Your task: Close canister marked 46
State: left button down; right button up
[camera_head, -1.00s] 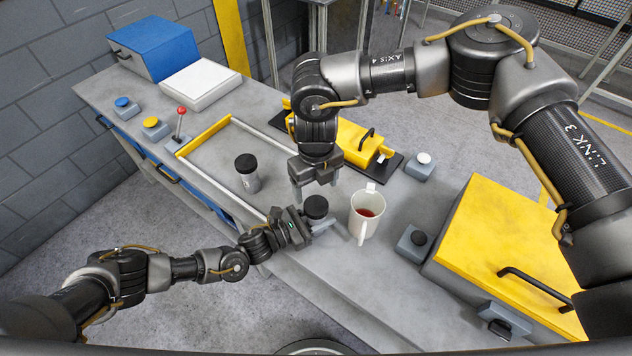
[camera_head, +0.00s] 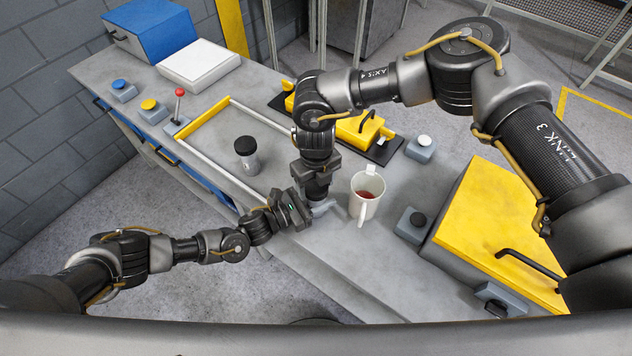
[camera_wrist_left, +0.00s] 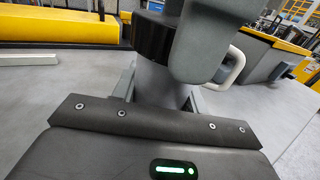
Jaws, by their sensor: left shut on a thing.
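My left gripper (camera_head: 299,211) is shut on a grey canister (camera_wrist_left: 160,80), which stands upright between its fingers in the left wrist view. The canister's black lid (camera_wrist_left: 153,35) sits at its top; whether it is fully seated cannot be told. My right gripper (camera_head: 318,196) points down over this canister and hides most of it in the head view. One grey right finger (camera_wrist_left: 203,42) stands close against the lid in the left wrist view; the other is not clear. A second grey canister with a black top (camera_head: 247,155) stands on the bench. No number is readable.
A white mug (camera_head: 367,197) with red liquid stands just right of the grippers. Button boxes (camera_head: 411,225) and a large yellow case (camera_head: 500,225) are to the right.

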jog(key=c, duration=0.7)
jog(key=o, duration=1.1)
notch_tip(320, 180, up, 12)
jog(key=shift+r, duration=0.1)
pick_arm(q)
jog(key=c, duration=0.7)
grip_release()
jog(key=b+v, duration=0.2)
jog(key=v, duration=0.8)
jog(key=shift+s+a+b, duration=0.15)
jog(key=shift+a+b, duration=0.15)
jog(key=shift+a, duration=0.1)
pick_arm(e)
notch_tip(320, 180, down, 3)
jog(key=shift+r, duration=0.1)
